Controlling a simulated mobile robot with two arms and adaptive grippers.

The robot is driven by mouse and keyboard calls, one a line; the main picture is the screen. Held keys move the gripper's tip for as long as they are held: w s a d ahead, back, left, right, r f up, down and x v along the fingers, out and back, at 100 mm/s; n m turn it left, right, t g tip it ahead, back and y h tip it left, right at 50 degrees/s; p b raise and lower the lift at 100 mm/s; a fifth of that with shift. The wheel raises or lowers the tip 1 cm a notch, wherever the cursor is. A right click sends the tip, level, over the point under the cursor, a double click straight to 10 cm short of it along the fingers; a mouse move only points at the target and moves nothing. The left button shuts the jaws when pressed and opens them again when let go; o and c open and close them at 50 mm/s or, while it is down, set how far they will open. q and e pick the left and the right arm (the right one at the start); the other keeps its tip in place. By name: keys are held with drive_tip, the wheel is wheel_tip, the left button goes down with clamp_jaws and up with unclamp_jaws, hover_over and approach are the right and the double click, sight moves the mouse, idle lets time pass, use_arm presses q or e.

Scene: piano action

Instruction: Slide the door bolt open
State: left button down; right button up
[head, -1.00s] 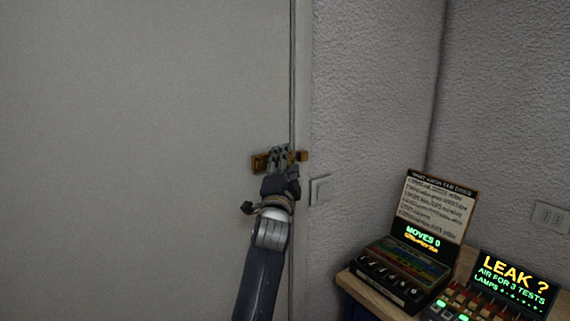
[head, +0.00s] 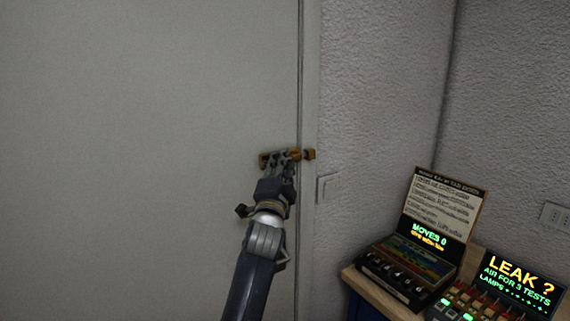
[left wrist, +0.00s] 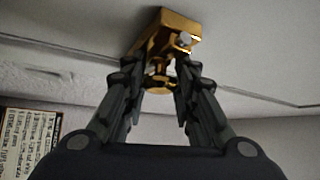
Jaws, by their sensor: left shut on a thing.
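The brass door bolt (head: 264,161) is mounted on the pale door near its right edge. Its keeper (head: 309,154) sits across the gap on the frame side. My left gripper (head: 286,156) is at the bolt and covers much of it in the head view. In the left wrist view the brass bolt body (left wrist: 166,28) is above the fingers, and my left gripper (left wrist: 159,72) is shut on a brass part of it. How far the bolt rod reaches into the keeper is hard to tell. My right gripper is not in view.
A light switch (head: 327,188) is on the wall right of the frame. At lower right a wooden-topped table (head: 364,287) carries a lit "MOVES 0" box (head: 428,238) and a "LEAK ?" panel (head: 521,281). The door (head: 130,150) is a flat, clear surface.

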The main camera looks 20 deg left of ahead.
use_arm(q)
drive_tip(key=c, duration=1.4)
unclamp_jaws()
drive_tip(key=shift+a+f, duration=0.1)
drive_tip(key=shift+a, duration=0.05)
drive_tip(key=shift+o, duration=0.8)
drive_tip(key=shift+s+a, duration=0.15)
drive_tip(key=v, duration=1.2)
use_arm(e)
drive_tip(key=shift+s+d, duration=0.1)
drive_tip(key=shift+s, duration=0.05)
